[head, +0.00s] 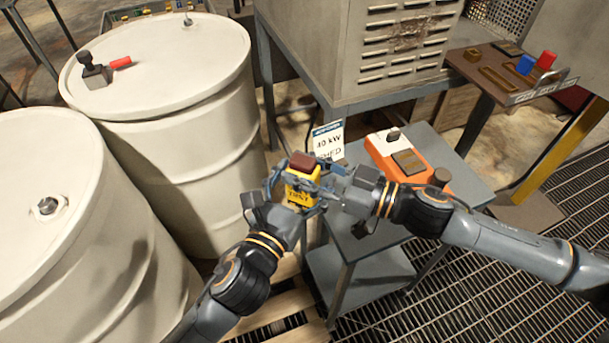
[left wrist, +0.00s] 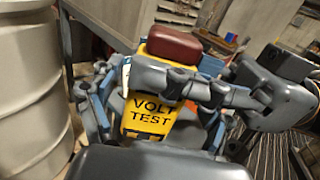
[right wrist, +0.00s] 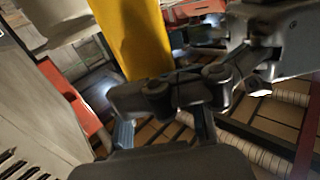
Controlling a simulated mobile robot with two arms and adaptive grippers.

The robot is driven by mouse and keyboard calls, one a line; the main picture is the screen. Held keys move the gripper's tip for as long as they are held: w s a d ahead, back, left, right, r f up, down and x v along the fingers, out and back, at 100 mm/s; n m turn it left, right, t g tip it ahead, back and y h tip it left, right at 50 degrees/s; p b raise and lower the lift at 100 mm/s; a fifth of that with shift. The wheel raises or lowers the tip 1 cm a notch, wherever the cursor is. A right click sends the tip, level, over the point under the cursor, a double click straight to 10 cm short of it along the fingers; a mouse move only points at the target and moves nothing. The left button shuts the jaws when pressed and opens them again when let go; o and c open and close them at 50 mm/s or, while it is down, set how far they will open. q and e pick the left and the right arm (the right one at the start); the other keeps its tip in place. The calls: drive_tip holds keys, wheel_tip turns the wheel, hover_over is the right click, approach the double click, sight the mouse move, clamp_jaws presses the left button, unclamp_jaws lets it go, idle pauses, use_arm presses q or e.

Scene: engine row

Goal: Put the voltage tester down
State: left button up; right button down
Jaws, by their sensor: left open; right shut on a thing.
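The voltage tester (head: 301,188) is a yellow block with a dark red top, held up in front of the grey cart's left edge. Its "VOLT TEST" face shows in the left wrist view (left wrist: 150,118), and its yellow body shows in the right wrist view (right wrist: 130,38). My right gripper (head: 322,180) comes from the right and is shut on it. My left gripper (head: 283,182) is open, with its blue-tipped fingers on both sides of the tester. I cannot tell whether they touch it. The right gripper's fingers hide part of the tester in the left wrist view.
The grey cart (head: 350,245) carries an orange-and-white device (head: 408,160); its top has bare space near the front. A "40 kW" card (head: 328,141) stands behind the tester. Two cream drums (head: 170,65) stand left. A dark table (head: 490,88) with small blocks is at back right.

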use_arm(q)
drive_tip(key=c, duration=1.3)
drive_tip(key=shift+c, duration=0.6)
use_arm(e)
drive_tip(key=c, duration=0.8)
unclamp_jaws()
